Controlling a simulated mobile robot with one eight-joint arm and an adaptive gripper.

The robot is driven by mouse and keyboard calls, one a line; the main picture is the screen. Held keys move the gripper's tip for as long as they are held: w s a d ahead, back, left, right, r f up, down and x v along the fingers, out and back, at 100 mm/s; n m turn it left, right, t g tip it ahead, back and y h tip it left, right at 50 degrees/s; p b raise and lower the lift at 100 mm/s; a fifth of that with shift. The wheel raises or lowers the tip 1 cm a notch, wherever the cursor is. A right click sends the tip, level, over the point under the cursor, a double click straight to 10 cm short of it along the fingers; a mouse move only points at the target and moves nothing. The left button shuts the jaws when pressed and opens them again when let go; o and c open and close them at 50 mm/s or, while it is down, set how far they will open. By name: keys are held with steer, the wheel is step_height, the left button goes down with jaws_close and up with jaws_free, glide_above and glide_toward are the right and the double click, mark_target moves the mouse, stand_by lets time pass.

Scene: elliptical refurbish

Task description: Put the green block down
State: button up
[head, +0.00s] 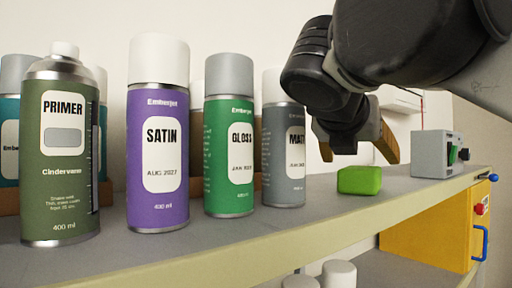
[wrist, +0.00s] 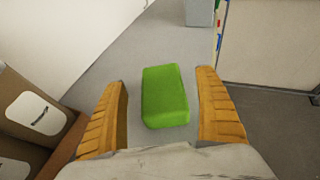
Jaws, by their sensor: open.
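The green block (head: 359,180) rests on the grey shelf (head: 300,217), to the right of the spray cans. In the wrist view the green block (wrist: 165,97) lies between my two ribbed orange fingers, with a gap on either side. My gripper (head: 357,148) is open just above and around the block's far side in the head view, and its fingers (wrist: 164,105) frame the block in the wrist view. The block is not gripped.
Spray cans stand left of the block: grey matt (head: 284,165), green gloss (head: 229,150), purple satin (head: 158,150) and primer (head: 60,160). A grey box with knobs (head: 432,154) stands at right. A yellow box (head: 428,235) is below the shelf edge.

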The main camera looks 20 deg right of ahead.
steer(key=v, duration=0.5)
steer(key=shift+s+a+r, duration=0.1)
steer(key=shift+s+a, duration=0.05)
